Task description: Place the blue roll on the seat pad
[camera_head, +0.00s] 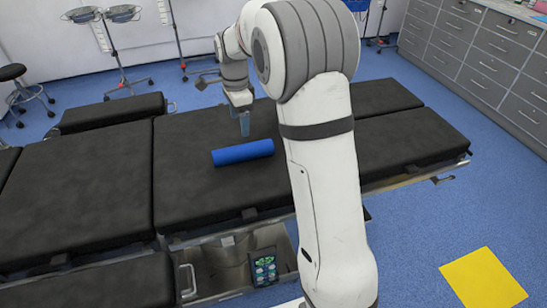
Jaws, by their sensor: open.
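The blue roll (243,153) lies on its side on the black middle pad (190,190) of the operating table, left of my white arm. My gripper (244,130) points down just above and behind the roll. It is open with nothing in it, and it looks apart from the roll, though the exact gap is hard to tell. The table top is made of several black pads, with another at the left (80,195) and one at the right (405,135) partly behind my arm. Which one is the seat pad is not marked.
A padded arm board (110,112) sticks out at the table's far left. Metal rails and a handle (443,179) edge the near side. Grey drawer cabinets (490,60) stand at the right, and a yellow sheet (483,280) lies on the blue floor. My arm hides part of the table.

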